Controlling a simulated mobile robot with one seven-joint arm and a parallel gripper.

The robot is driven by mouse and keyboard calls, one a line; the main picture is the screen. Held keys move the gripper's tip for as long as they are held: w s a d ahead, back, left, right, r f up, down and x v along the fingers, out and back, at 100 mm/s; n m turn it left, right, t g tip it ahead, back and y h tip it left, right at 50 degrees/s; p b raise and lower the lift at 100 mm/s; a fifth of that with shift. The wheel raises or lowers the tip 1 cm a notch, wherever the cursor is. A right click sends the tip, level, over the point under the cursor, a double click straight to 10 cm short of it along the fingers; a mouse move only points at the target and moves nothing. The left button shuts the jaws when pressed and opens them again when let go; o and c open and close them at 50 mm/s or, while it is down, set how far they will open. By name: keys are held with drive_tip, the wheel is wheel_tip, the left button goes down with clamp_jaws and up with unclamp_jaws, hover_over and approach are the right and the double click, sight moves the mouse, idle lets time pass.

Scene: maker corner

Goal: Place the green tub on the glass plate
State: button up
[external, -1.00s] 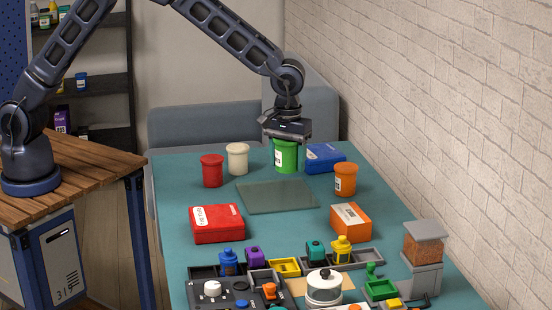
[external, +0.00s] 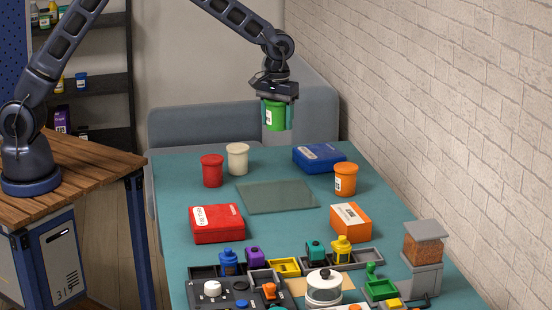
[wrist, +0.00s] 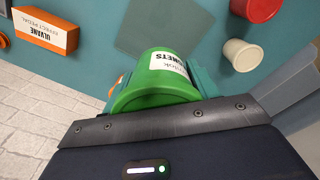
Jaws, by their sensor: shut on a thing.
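The green tub (external: 274,115) is held upright in my gripper (external: 275,112), which is shut on it, well above the far end of the table. In the wrist view the green tub (wrist: 155,82) with its white label fills the space at my gripper. The glass plate (external: 277,196) lies flat and bare on the teal table, nearer the camera than the tub. The glass plate also shows in the wrist view (wrist: 165,30), partly hidden by the tub.
A red tub (external: 212,171) and a cream tub (external: 237,159) stand left of and behind the plate. A blue box (external: 319,158) and an orange tub (external: 345,180) stand to its right. A red box (external: 217,224) and an orange box (external: 350,221) stand nearer the camera.

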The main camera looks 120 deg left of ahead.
sight(277, 194)
drive_tip(key=shift+s+a+f, duration=0.15)
drive_tip(key=shift+s+f, duration=0.05)
drive_tip(key=shift+f, duration=0.05)
wheel_tip(277, 194, down, 19)
drive_tip(key=shift+f, duration=0.2)
idle(0.3)
drive_tip(key=o, duration=1.3)
drive_tip(key=shift+f, duration=0.15)
drive_tip(key=shift+o, duration=0.2)
